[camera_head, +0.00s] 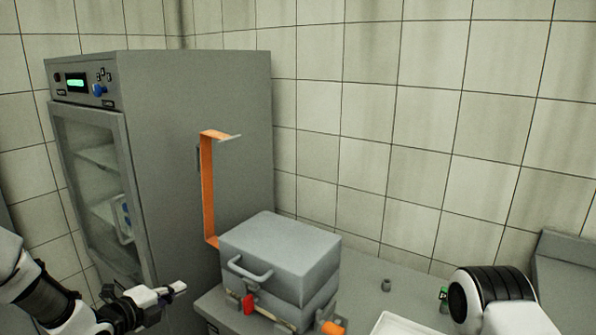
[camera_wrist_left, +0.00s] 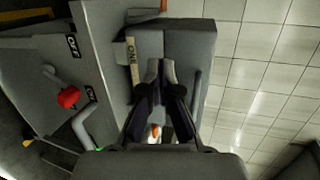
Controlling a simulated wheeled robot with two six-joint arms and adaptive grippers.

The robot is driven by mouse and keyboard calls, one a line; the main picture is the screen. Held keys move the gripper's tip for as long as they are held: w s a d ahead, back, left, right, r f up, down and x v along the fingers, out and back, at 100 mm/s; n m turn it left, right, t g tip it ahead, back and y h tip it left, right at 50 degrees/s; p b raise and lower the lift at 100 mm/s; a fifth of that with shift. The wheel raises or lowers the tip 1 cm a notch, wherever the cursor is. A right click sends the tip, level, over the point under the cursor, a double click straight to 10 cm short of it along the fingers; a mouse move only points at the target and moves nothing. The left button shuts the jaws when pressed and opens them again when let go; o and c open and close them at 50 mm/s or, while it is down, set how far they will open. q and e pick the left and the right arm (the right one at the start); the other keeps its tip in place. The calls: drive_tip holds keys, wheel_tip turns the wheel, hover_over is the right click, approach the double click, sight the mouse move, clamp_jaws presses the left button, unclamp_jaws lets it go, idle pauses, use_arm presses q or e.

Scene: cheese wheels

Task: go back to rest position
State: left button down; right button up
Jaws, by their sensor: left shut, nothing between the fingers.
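My left gripper (camera_head: 176,288) shows at the lower left in the head view, in front of the tall grey cabinet and left of the grey lidded box. In the left wrist view my left gripper (camera_wrist_left: 161,68) has its two dark fingers together, with nothing held between them. A white and black part of my right arm (camera_head: 492,297) is at the lower right in the head view. My right gripper lies outside the pictures.
The grey cabinet (camera_head: 205,110) has a glass door (camera_head: 92,170). The grey box (camera_head: 283,243), with a front handle and red knob (camera_head: 248,304), sits on the counter (camera_head: 372,283).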

use_arm(q)
drive_tip(key=s+d+f+n+g+y, duration=0.1)
drive_tip(key=s+d+f+n+g, duration=0.2)
drive_tip(key=s+f, duration=0.7)
drive_tip(key=s+d+f+n+g+y, duration=0.1)
drive_tip(key=s+d+f+n+g, duration=0.25)
drive_tip(key=s+f, duration=0.6)
drive_tip(key=s+a+f+n+g+y, duration=0.1)
drive_tip(key=s+f+n+g+y, duration=0.1)
drive_tip(key=s+n, duration=0.7)
drive_tip(key=s+a+f+n+g+y, duration=0.2)
drive_tip(key=s+f+n+g, duration=0.3)
drive_tip(key=s+n, duration=0.4)
drive_tip(key=s+f, duration=0.1)
drive_tip(key=s, duration=0.2)
drive_tip(key=shift+a, duration=0.3)
